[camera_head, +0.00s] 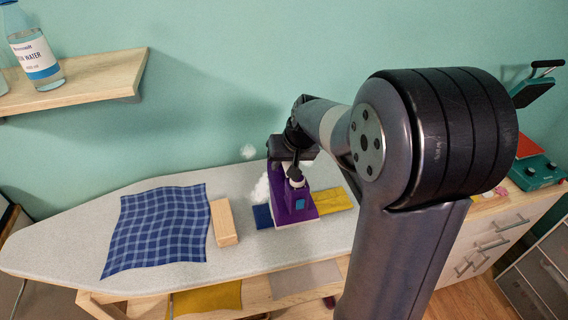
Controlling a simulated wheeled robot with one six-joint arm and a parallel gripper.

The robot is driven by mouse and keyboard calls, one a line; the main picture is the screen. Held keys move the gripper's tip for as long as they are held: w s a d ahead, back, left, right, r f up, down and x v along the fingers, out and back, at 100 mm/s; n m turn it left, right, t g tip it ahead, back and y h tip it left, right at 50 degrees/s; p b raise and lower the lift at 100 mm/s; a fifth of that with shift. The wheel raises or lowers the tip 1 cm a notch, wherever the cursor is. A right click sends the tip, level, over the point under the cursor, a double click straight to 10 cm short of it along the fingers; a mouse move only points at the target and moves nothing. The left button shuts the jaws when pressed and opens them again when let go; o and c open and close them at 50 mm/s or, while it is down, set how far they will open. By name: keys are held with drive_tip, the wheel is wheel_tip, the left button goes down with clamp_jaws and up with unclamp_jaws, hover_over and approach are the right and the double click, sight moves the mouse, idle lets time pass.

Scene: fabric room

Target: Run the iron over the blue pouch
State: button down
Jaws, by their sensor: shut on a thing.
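A purple iron (291,207) stands flat on the ironing board, with white puffs of steam beside it. My gripper (293,172) is shut on the iron from above; its fingertips are partly hidden. A small dark blue piece of fabric, seemingly the blue pouch (262,216), shows at the iron's left side. The iron covers the rest of it, so I cannot tell how far it reaches underneath. A yellow fabric piece (333,199) shows at the iron's right side.
A blue checked cloth (157,226) lies on the left of the grey ironing board (60,245). A wooden block (223,222) stands between it and the iron. A shelf (75,88) holds a water bottle (36,56). A green press (537,172) stands at far right.

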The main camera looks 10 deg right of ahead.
drive_tip(key=shift+w+r+p, duration=0.1)
drive_tip(key=shift+r+p, duration=0.6)
drive_tip(key=shift+r, duration=0.6)
drive_tip(key=shift+f, duration=0.1)
